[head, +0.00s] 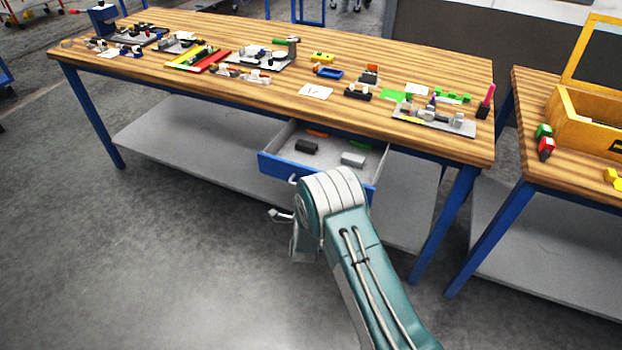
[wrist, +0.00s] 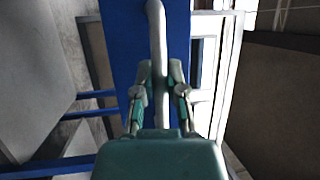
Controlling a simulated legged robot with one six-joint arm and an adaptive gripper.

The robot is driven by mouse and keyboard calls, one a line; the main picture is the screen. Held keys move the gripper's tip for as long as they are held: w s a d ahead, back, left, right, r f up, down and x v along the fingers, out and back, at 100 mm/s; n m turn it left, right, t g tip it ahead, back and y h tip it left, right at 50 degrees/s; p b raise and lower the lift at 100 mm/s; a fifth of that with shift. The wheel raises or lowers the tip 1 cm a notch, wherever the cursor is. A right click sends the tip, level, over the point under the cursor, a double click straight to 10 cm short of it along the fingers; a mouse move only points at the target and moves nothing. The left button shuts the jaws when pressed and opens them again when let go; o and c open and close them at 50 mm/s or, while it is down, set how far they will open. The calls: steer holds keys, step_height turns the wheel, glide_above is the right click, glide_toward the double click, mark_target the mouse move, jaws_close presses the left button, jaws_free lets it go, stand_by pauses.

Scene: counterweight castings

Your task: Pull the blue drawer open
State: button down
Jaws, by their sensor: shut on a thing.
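The blue drawer (head: 273,165) hangs under the wooden workbench and stands partly open, its grey inside showing. Inside lie a dark block (head: 307,146), a light grey block (head: 353,159) and an orange piece (head: 317,133). In the wrist view the drawer's blue front (wrist: 121,40) fills the middle, with a grey bar handle (wrist: 157,30) across it. My gripper (wrist: 160,75) is shut on the handle, one finger on each side.
The wooden workbench (head: 225,95) above carries many small parts and plates. A lower grey shelf (head: 190,150) runs under it. A second bench (head: 570,165) with a yellow box (head: 590,120) stands at the right. The floor (head: 170,270) at the front left is clear.

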steer(key=s+a, duration=0.2)
steer(key=s, duration=0.4)
steer(key=shift+f, duration=0.35)
steer(key=c, duration=0.7)
jaws_free()
steer(key=shift+w+a+r, duration=0.1)
steer(key=shift+a, duration=0.05)
steer(key=s, duration=0.4)
steer(key=s+f, duration=0.1)
steer(key=s, duration=0.3)
steer(key=s+f, duration=0.1)
steer(key=s, duration=0.2)
steer(key=shift+s+d, duration=0.3)
steer(key=shift+s, duration=0.1)
